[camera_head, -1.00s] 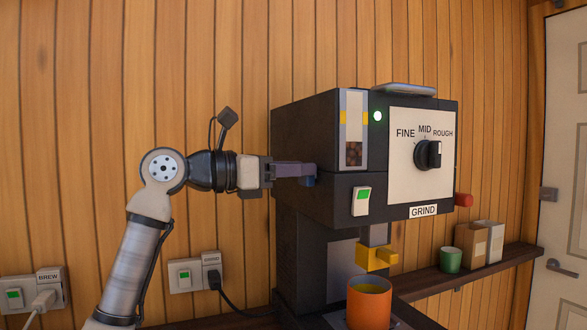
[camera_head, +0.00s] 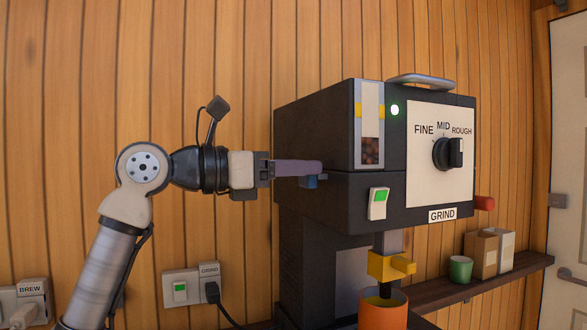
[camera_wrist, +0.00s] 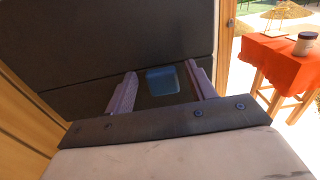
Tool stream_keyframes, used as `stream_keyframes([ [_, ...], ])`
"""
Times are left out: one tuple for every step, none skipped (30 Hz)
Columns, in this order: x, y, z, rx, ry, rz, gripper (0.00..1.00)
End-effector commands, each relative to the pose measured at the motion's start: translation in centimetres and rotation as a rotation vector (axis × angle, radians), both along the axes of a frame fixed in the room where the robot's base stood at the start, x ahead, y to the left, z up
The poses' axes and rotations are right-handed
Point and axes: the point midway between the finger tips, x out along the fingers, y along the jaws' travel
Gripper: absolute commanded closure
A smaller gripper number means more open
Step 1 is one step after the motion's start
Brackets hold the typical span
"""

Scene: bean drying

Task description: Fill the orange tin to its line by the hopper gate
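The orange tin (camera_head: 383,314) stands under the yellow spout (camera_head: 388,266) of the black grinder (camera_head: 320,225); the picture edge cuts it off. A narrow dark streak hangs from the spout into the tin's mouth. The tin's line and fill level cannot be seen. The hopper window (camera_head: 371,151) shows brown beans in its lower part. A small blue tab (camera_head: 309,182) juts from the grinder's left side. My gripper (camera_head: 316,168) is at this tab. In the wrist view its two purple fingers (camera_wrist: 160,80) are apart, one either side of the blue tab (camera_wrist: 163,81), with gaps visible.
A green cup (camera_head: 460,269) and boxes (camera_head: 484,253) stand on a shelf at right. Wall sockets (camera_head: 188,287) with cords are at lower left.

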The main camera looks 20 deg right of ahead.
Motion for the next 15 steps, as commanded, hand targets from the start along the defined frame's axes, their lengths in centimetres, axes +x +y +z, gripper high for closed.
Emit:
stream_keyframes([
  [0.0, 0.0, 0.0, 0.001, 0.000, -0.001, 0.42],
  [0.0, -0.1, 0.0, 0.001, 0.000, -0.001, 0.42],
  [0.0, -0.1, -0.1, 0.002, 0.000, -0.002, 0.42],
  [0.0, -0.1, -0.1, 0.002, 0.000, -0.002, 0.42],
  [0.0, -0.1, -0.1, 0.002, 0.000, -0.002, 0.42],
  [0.0, -0.1, -0.1, 0.003, 0.000, -0.002, 0.42],
  [-0.1, -0.1, -0.1, 0.003, 0.000, -0.002, 0.42],
  [0.0, -0.1, -0.1, 0.003, 0.000, -0.002, 0.42],
  [-0.1, 0.0, -0.1, 0.003, 0.000, -0.002, 0.42],
  [0.0, 0.2, -0.2, 0.003, 0.000, -0.002, 0.42],
  [0.0, 0.4, -0.2, 0.003, 0.000, -0.001, 0.42],
  [0.0, 0.8, -0.2, 0.003, 0.000, 0.000, 0.42],
  [0.0, 1.2, -0.3, 0.003, 0.000, 0.001, 0.42],
  [0.0, 1.7, -0.3, 0.002, -0.001, 0.001, 0.42],
  [-0.1, 2.4, -0.3, 0.001, 0.000, 0.001, 0.42],
])
